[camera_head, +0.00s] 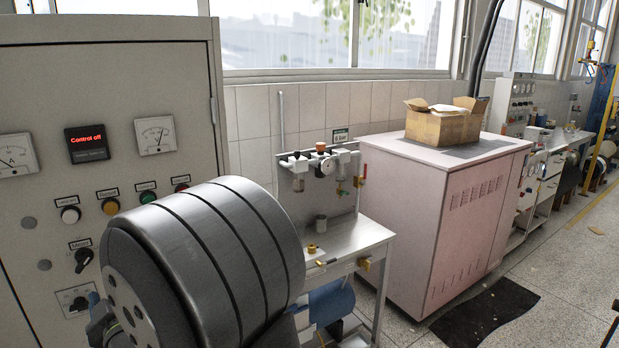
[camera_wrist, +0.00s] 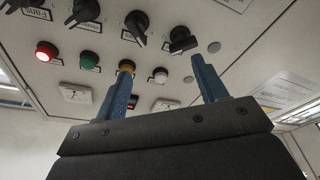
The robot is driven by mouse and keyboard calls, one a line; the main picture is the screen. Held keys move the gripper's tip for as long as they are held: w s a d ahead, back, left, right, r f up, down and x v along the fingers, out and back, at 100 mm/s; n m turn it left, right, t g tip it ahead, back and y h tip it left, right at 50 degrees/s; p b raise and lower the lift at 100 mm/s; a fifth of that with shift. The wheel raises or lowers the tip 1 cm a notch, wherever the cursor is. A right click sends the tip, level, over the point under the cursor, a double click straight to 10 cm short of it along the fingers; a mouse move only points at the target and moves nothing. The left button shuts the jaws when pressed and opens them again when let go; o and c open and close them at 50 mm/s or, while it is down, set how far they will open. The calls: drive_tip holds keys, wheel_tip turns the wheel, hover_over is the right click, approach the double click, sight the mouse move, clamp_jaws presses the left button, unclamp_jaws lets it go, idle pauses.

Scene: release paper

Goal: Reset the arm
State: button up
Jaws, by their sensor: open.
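The control panel (camera_head: 20,110) stands at the left in the head view. Its display (camera_head: 86,143) reads "Control off" in red. Below it is a row of buttons: white (camera_head: 70,215), yellow (camera_head: 110,206), green (camera_head: 147,197) and red (camera_head: 181,187). The yellow button's small label seems to read "Reset". In the wrist view the panel appears upside down, and its red button (camera_wrist: 46,51) looks bright. My gripper (camera_wrist: 161,64) is open and empty, its blue fingers pointing towards the panel. The left finger overlaps the yellow button (camera_wrist: 126,66); I cannot tell whether they touch.
Two gauges (camera_head: 155,135) flank the display. Rotary knobs (camera_head: 83,260) sit below the buttons. A metal side table (camera_head: 350,238) with fittings stands right of the panel. Beyond it is a pinkish cabinet (camera_head: 400,200) bearing an open cardboard box (camera_head: 440,127). Open floor lies at the right.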

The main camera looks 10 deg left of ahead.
drive_tip(key=a+r+m, duration=0.1)
drive_tip(key=a+m, duration=0.1)
drive_tip(key=w+a+r+m+h, duration=0.1)
drive_tip(key=a+r+m, duration=0.1)
drive_tip(key=a+r+m+h, duration=0.1)
drive_tip(key=a+m, duration=0.2)
drive_tip(key=shift+w+r+t, duration=0.3)
drive_tip(key=shift+w+a+f+m+h, duration=0.2)
drive_tip(key=shift+a+f+m, duration=0.1)
drive_tip(key=shift+a, duration=0.2)
drive_tip(key=shift+w+a+f+m+h, duration=0.1)
drive_tip(key=shift+a+f+m+h, duration=0.15)
drive_tip(key=shift+a, duration=0.25)
drive_tip(key=shift+s+d+r, duration=0.1)
drive_tip(key=shift+d+r, duration=0.1)
drive_tip(key=shift+d, duration=0.2)
drive_tip(key=n+y, duration=0.2)
drive_tip(key=n, duration=0.4)
approach(82, 261)
drive_tip(key=w+d, duration=0.2)
drive_tip(key=w, duration=0.2)
drive_tip(key=s+d+f+n+g+y, duration=0.3)
drive_tip(key=s+d+n, duration=0.2)
drive_tip(key=d+n, duration=0.1)
drive_tip(key=shift+d+f+n, duration=0.25)
drive_tip(key=shift+d+n, duration=0.05)
drive_tip(key=shift+n, duration=0.55)
